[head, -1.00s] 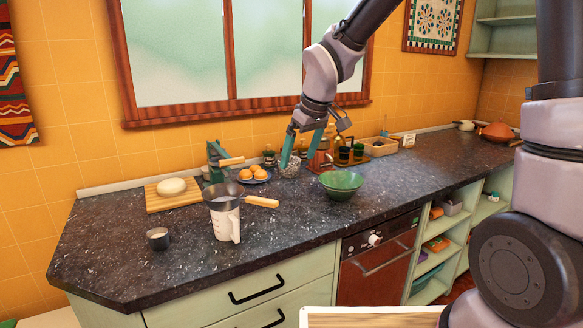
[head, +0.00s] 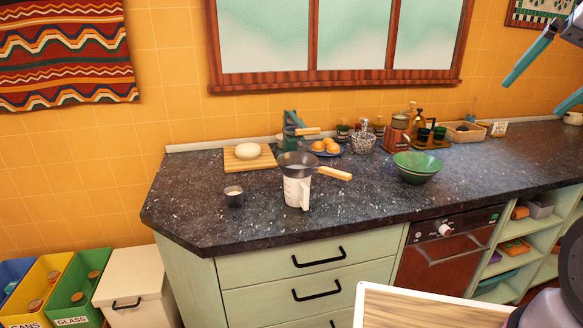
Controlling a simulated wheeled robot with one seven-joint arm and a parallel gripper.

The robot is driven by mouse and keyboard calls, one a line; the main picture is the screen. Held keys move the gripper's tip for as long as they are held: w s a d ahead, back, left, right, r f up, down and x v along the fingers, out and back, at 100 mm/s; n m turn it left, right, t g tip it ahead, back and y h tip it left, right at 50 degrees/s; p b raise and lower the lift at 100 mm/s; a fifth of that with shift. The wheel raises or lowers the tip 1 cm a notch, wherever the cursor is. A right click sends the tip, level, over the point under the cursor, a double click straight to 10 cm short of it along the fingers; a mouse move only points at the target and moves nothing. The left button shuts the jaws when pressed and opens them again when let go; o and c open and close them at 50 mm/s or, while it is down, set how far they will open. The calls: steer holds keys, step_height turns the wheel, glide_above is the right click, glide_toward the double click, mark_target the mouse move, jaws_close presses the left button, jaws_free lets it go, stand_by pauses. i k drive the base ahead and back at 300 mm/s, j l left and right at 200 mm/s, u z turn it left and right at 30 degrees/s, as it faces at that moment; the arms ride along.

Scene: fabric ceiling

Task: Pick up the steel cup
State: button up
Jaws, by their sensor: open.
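A small dark metal cup (head: 233,197), which looks like the steel cup, stands upright on the left part of the dark speckled counter (head: 215,228). Its top shows something pale inside. My gripper (head: 534,98) is at the upper right of the head view. Its two teal fingers are spread apart with nothing between them. It is far to the right of the cup and apart from it. Part of the gripper is cut off by the right edge.
A white measuring jug (head: 297,194) with a dark sieve (head: 298,160) on top stands right of the cup. A cutting board (head: 237,164) with a pale round lump lies behind. A green bowl (head: 415,168) stands farther right. The counter's front-left corner is clear.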

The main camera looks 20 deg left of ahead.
mark_target(234, 197)
steer(key=u, duration=1.45)
